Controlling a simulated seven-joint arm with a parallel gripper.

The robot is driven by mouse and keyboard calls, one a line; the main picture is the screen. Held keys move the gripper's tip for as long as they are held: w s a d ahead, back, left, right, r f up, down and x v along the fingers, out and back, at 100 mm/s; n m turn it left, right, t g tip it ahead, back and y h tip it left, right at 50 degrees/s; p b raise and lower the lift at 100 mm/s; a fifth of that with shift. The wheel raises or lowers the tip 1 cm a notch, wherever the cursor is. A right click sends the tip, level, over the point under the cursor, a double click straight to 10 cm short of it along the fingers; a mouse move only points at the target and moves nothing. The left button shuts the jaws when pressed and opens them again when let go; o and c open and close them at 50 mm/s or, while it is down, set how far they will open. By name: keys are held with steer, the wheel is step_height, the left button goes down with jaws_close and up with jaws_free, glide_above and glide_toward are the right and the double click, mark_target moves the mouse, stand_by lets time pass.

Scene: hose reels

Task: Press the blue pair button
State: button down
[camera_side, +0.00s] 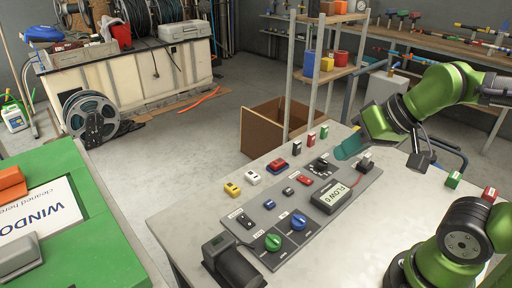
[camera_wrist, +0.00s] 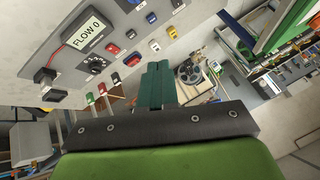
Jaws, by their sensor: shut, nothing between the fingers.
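A small blue button (camera_side: 269,204) sits on the grey control panel (camera_side: 318,222), in a row with a dark button (camera_side: 288,191) and a red button (camera_side: 304,180). I cannot read any pair label. My gripper (camera_side: 345,149) has teal fingers and is shut and empty, above the far end of the panel near the black dial (camera_side: 322,165). It is well apart from the blue button.
A display (camera_side: 334,197) reads FLOW 0. Green (camera_side: 273,242) and blue (camera_side: 298,222) knobs stand on the panel's near part. Yellow (camera_side: 232,188), white (camera_side: 252,177) and red (camera_side: 277,165) blocks line its left side.

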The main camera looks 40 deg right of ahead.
stand_by(0.3)
steer(key=m+y, duration=0.4)
steer(key=m, duration=1.1)
glide_above(273, 204)
step_height(273, 204, down, 12)
steer(key=shift+d+r, duration=0.1)
steer(key=shift+r, duration=0.05)
steer(key=shift+f, duration=4.45)
